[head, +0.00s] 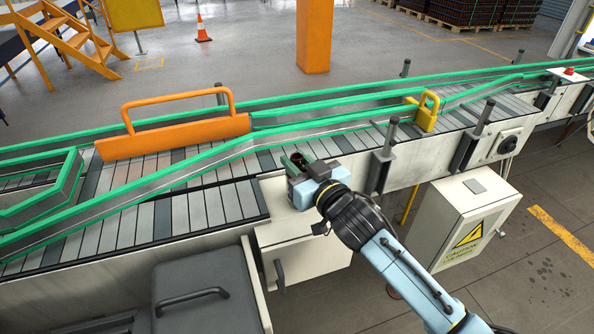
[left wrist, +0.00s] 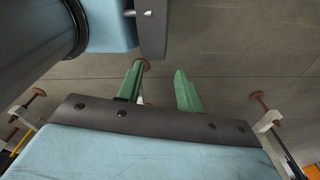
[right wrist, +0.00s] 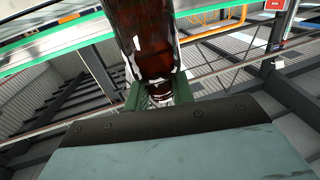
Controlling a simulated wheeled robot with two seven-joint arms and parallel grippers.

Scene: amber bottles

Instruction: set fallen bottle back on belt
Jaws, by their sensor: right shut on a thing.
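The amber bottle (right wrist: 150,40) fills the upper middle of the right wrist view, its neck between the green fingers of my right gripper (right wrist: 158,95). In the head view my right gripper (head: 298,167) is shut on it at the near edge of the conveyor belt (head: 205,207). Only a small dark part of the bottle (head: 299,158) shows there, so its exact tilt and any contact with the belt are unclear. My left gripper (left wrist: 160,88) is open and empty above bare floor; it is outside the head view.
Green guard rails (head: 200,163) run along the belt. An orange handled guard (head: 175,138) spans it at left, and a yellow padlock-shaped piece (head: 428,111) sits on the rail at right. A white caution cabinet (head: 465,215) and a grey box (head: 205,285) stand on the near side.

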